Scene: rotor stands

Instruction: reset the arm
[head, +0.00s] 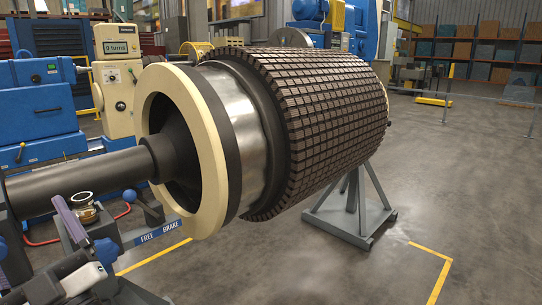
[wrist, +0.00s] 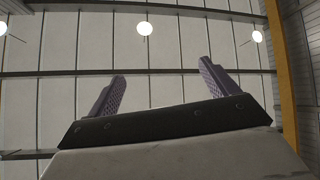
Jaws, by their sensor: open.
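My gripper (head: 72,222) is at the lower left of the head view, pointing upward in front of the rotor's shaft end. In the wrist view its two purple ridged fingers (wrist: 160,82) stand wide apart with nothing between them. Beyond them is only the ceiling. In the head view one purple finger shows clearly; the other is hard to make out. The big rotor (head: 330,115), with a dark gridded surface, lies horizontally behind and to the right of my gripper. Its shaft (head: 80,185) runs to the left edge.
A grey stand (head: 358,222) supports the rotor's far side. A FREE/BRAKE label (head: 158,232) and blue knob (head: 129,195) are close to my gripper. A cream machine reading "0 turns" (head: 117,85) and a blue machine (head: 40,115) stand behind. The floor at right (head: 475,200) is clear.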

